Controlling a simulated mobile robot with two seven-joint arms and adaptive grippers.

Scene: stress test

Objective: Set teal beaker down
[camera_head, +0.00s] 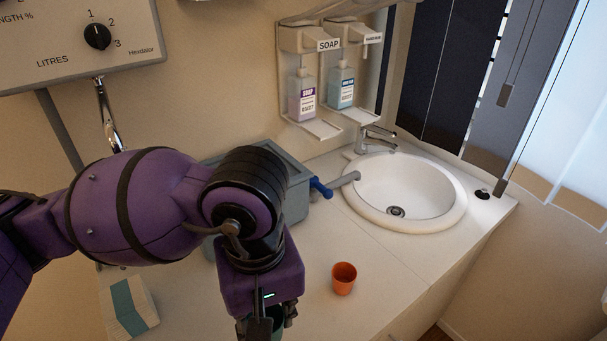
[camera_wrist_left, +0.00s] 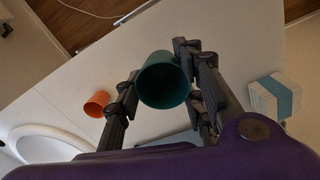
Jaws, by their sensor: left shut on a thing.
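The teal beaker (camera_wrist_left: 163,82) is between the fingers of my left gripper (camera_wrist_left: 158,92) in the left wrist view, with its open mouth facing the camera. My left gripper is shut on it. In the head view, my left gripper (camera_head: 265,326) points down over the counter (camera_head: 375,300) near the bottom edge, and only a small dark part of the beaker (camera_head: 277,318) shows beside the fingers. I cannot tell whether the beaker's base touches the counter. My right gripper is in neither view.
An orange cup (camera_head: 344,278) stands on the counter right of my gripper. A white sink (camera_head: 452,205) with a tap (camera_head: 376,138) is behind it. A grey container (camera_head: 296,203) with a blue-handled spout (camera_head: 321,188) is partly behind my arm.

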